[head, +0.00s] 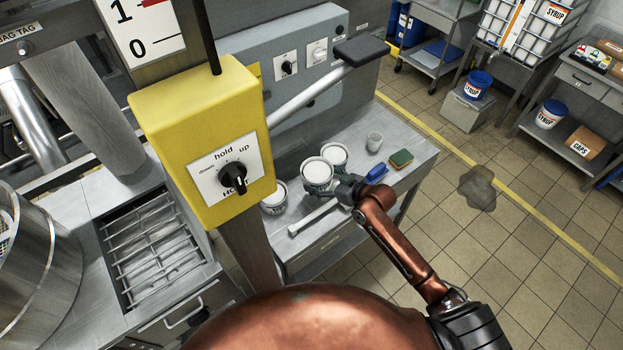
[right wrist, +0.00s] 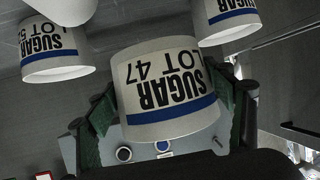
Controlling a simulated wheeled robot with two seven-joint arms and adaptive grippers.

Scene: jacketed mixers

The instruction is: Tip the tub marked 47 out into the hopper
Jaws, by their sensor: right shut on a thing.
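The white tub marked SUGAR LOT 47, with a blue band, fills the middle of the right wrist view (right wrist: 168,88). The green-padded fingers of my right gripper (right wrist: 170,112) are shut on it from both sides. In the head view, my right gripper (head: 345,190) is at the middle white-lidded tub (head: 317,172) on the steel side bench. I cannot tell whether it is lifted. A barred opening (head: 150,258) in the steel deck at left looks like the hopper mouth. My left gripper is not in view.
Two similar sugar tubs (head: 273,196) (head: 334,154) stand close beside it. A cup (head: 374,142), blue brush (head: 377,170) and sponge (head: 401,159) lie on the bench. A yellow control box (head: 205,140) and grey lever (head: 310,92) stand between bench and deck. A dark puddle (head: 478,188) marks the floor.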

